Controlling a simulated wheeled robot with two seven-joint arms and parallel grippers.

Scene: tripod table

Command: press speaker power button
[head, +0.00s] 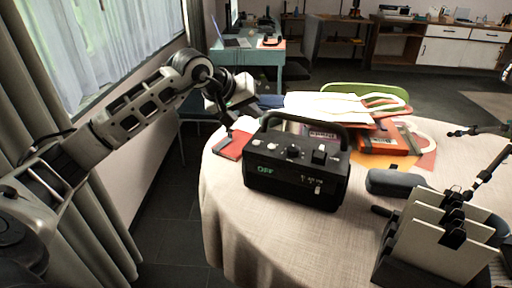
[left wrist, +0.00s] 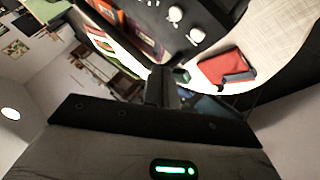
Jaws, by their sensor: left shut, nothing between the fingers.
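The speaker (head: 297,180) is a black box with a carry handle, upright near the left edge of the round table. Its front shows green "OFF" lettering, and knobs and switches sit on its sloped top panel. It also shows in the left wrist view (left wrist: 150,18), dark with pale knobs at the top, partly cut off. I cannot tell which control is the power button. My left gripper (head: 226,124) is shut and empty, left of the speaker and above the red book, apart from the speaker. Its dark fingers also show in the left wrist view (left wrist: 161,88).
A red book (head: 234,146) lies left of the speaker. Orange and white items (head: 385,140) lie behind it. A dark case (head: 393,182) and an upright file rack (head: 440,240) stand right. The tablecloth in front (head: 270,240) is clear.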

